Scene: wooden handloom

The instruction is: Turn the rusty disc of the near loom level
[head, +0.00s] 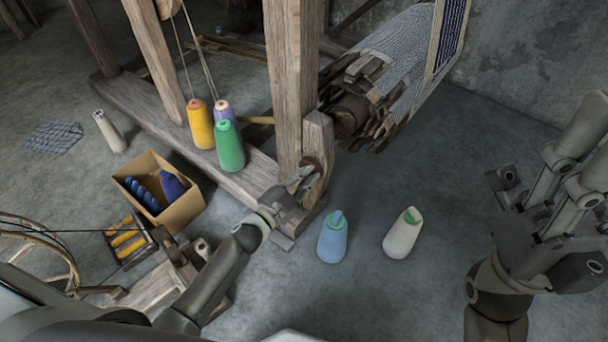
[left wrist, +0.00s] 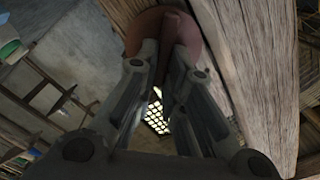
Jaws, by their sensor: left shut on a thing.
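The rusty disc (head: 313,171) is a reddish-brown round plate on the side of the near loom's wooden post, low down. It also shows in the left wrist view (left wrist: 187,28), straight ahead of the fingers, with a raised bar across it. My left gripper (head: 303,182) reaches it from the front left and is shut on the disc's bar; the fingers hide part of the disc. My right gripper (head: 580,140) is raised at the right, away from the loom, partly cut by the picture edge; its opening is unclear.
A blue cone (head: 332,238) and a white cone (head: 403,234) stand on the floor right of the post. Yellow (head: 200,125), purple and green (head: 230,147) cones stand on the loom beam. An open cardboard box (head: 184,212) holds blue yarn.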

